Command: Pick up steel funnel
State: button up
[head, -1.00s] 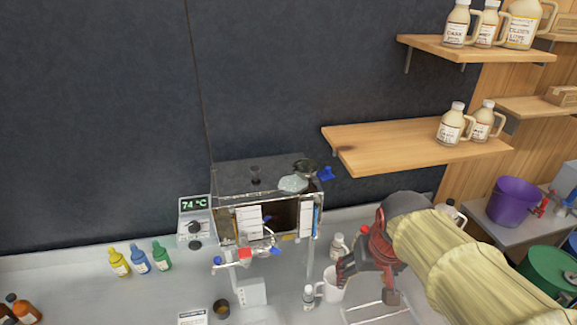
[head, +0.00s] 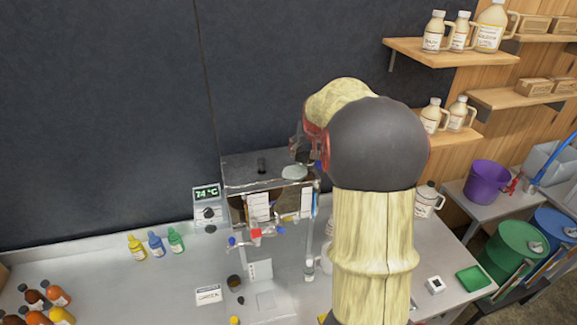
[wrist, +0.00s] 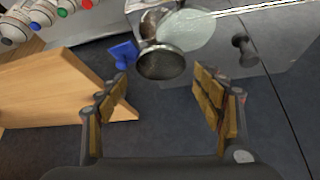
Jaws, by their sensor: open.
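The steel funnel (wrist: 162,62) shows in the wrist view as a grey metal cone with its dark round mouth towards the camera. It is at the top middle, just beyond the gap between my fingertips. My gripper (wrist: 160,84) is open and empty, with one finger on each side of that gap. In the head view my gripper (head: 303,148) is above the back right corner of the evaporator (head: 240,170), and my arm hides the funnel there.
A blue funnel-like piece (wrist: 123,54) is close on the left, and a dark knob (wrist: 243,48) stands on the right. A wooden shelf (wrist: 50,88) extends at left, near my left finger.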

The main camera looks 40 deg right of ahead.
aim_at(305, 159)
jog(key=x, duration=0.3)
jog(key=shift+w+d+f, duration=0.1)
jog(key=shift+w+f, duration=0.05)
jog(key=shift+f, duration=0.35)
jog(key=x, duration=0.4)
jog(key=c, duration=0.4)
jog(key=c, duration=0.3)
jog(key=shift+r, duration=0.1)
jog(key=shift+c, duration=0.7)
